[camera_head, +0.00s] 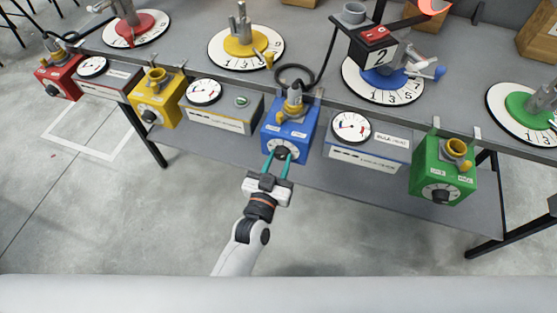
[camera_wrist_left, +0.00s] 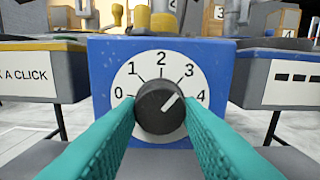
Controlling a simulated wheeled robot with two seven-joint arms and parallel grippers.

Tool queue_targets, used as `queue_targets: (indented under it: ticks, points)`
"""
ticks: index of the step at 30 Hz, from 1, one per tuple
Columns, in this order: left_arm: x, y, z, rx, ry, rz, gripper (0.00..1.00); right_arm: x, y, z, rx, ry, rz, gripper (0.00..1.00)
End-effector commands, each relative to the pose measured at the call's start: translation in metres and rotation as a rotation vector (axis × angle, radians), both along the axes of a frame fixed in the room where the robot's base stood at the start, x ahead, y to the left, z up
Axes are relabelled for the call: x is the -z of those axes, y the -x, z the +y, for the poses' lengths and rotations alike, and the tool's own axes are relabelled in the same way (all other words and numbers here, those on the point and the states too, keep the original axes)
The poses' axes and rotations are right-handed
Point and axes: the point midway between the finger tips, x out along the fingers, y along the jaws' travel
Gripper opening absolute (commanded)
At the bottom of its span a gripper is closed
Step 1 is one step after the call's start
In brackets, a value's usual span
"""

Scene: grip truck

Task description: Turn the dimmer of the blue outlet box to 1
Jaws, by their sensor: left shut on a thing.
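The blue outlet box (camera_head: 289,131) stands at the front edge of the grey table, in the middle of the head view. Its front fills the middle of the left wrist view. The black dimmer knob (camera_wrist_left: 160,108) sits on a white dial (camera_wrist_left: 124,84) marked 0 to 4. The white pointer line is turned to the upper right, between 3 and 4. My left gripper (camera_head: 277,160) is shut on the knob, with one teal finger on each side of it. The fingers cover the lower part of the dial. My right gripper is not in view.
A yellow box (camera_head: 157,103) and a red box (camera_head: 60,80) stand to the left, a green box (camera_head: 444,182) to the right. Grey meter panels (camera_head: 376,160) flank the blue box. A cable runs from the blue box's top. The floor in front is clear.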

Motion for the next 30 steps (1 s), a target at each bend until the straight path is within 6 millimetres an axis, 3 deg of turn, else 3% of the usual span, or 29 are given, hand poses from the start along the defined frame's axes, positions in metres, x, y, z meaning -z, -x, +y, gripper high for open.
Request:
queue_targets:
  ticks: [8, 30]
  points:
    - [-0.001, 0.000, 0.000, 0.001, 0.157, 0.051, 0.10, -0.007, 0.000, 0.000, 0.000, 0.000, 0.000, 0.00]
    - [0.000, 0.000, -0.001, 0.001, 0.821, 0.266, 0.10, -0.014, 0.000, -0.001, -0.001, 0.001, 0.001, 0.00]
